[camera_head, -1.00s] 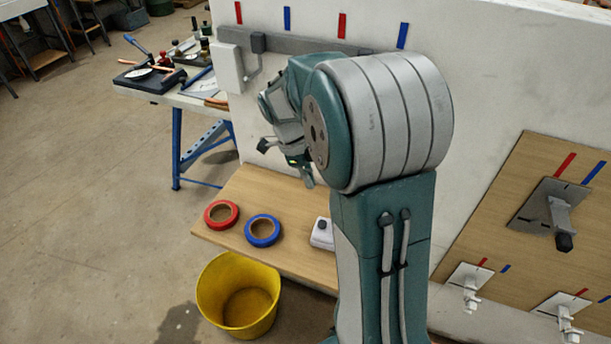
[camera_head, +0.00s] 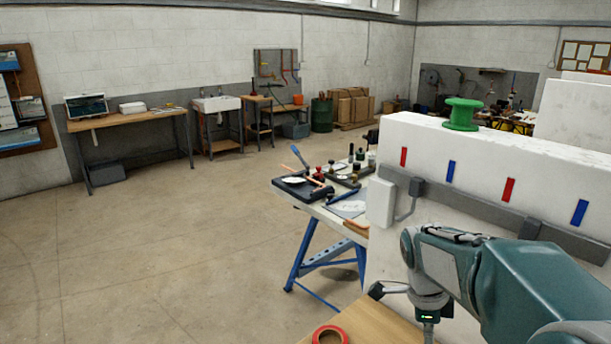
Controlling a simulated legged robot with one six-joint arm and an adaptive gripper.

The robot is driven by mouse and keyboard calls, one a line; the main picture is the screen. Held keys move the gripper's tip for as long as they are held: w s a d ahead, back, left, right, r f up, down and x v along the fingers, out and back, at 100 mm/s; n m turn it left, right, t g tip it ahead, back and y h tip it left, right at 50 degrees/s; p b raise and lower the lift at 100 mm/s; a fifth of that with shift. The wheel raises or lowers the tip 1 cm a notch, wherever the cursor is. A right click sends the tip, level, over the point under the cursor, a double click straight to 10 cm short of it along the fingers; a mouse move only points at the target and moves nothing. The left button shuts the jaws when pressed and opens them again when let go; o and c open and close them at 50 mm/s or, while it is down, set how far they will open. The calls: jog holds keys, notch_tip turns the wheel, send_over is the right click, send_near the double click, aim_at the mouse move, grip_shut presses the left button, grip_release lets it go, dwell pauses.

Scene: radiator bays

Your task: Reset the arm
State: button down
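My arm, teal and grey, reaches in from the lower right corner in front of the white partition wall (camera_head: 500,165). Its wrist end points down at the bottom edge of the picture. My gripper (camera_head: 428,334) is mostly cut off there, above the wooden shelf (camera_head: 375,325). Its fingers cannot be made out, so I cannot tell whether it is open or shut or holds anything. A red tape roll (camera_head: 329,335) lies on the shelf to its left, partly cut off.
A workbench with blue legs (camera_head: 312,240) and several tools stands left of the wall. A green spool (camera_head: 461,114) sits on the wall's top. A grey rail (camera_head: 480,207) runs under red and blue marks. Open concrete floor (camera_head: 150,250) lies left; benches line the far wall.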

jog(key=s+a+r+n+t+y, duration=0.1)
jog(key=s+a+r+n+t, duration=0.2)
jog(key=s+n, duration=0.4)
jog(key=s+a+r+n+t+y, duration=0.1)
jog(key=s+a+r+n+t, duration=0.2)
jog(key=s+n, duration=0.4)
jog(key=a+n+t, duration=0.1)
jog(key=a+n, duration=0.1)
jog(key=n, duration=0.6)
jog(key=shift+a+n, duration=0.4)
jog(key=shift+d+r, duration=0.1)
